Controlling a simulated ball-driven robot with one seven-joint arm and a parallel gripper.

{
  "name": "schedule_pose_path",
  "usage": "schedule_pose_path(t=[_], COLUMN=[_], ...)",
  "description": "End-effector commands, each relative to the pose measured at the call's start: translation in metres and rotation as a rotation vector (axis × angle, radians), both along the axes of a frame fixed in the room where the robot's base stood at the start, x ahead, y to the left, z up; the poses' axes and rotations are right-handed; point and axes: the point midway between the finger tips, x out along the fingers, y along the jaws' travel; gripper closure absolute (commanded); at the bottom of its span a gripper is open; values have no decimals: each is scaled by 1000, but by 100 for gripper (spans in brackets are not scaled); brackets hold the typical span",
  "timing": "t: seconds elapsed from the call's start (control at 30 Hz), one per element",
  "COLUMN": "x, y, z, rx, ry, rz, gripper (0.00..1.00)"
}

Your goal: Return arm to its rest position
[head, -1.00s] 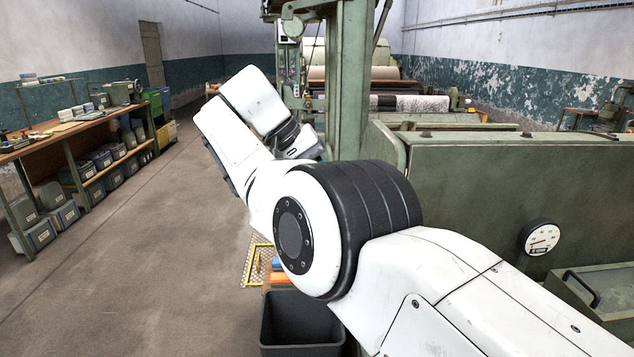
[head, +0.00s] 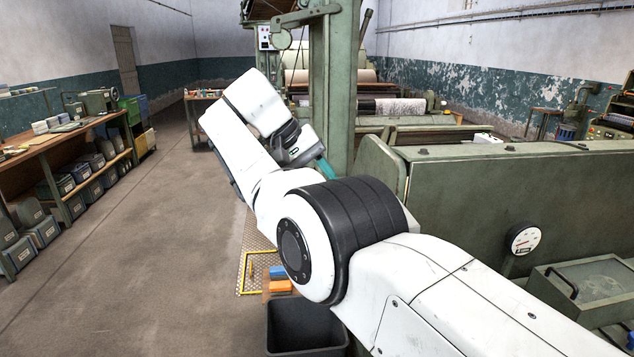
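My white arm rises from the lower right of the head view, bends at a large black-banded joint, and folds back at the upper left. My gripper (head: 302,151) is at the end of the folded wrist, in front of the green machine post. Its fingers are hidden or too small to make out. A small teal piece (head: 326,169) shows just below and right of the wrist end; I cannot tell whether it is held, part of the gripper, or behind it.
The green machine (head: 500,190) with a dial gauge (head: 524,238) fills the right. A dark open bin (head: 305,325) stands below my elbow, beside orange blocks (head: 280,287) and a yellow frame (head: 247,273). A workbench (head: 60,145) lines the left. The floor between is clear.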

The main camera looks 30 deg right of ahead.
Motion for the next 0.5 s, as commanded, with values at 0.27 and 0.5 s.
schedule_pose_path(t=[0.27,0.5], x=[0,0], y=[0,-2], z=[0,-32], rx=[0,19], ry=[0,0], rz=[0,5], gripper=[60,60])
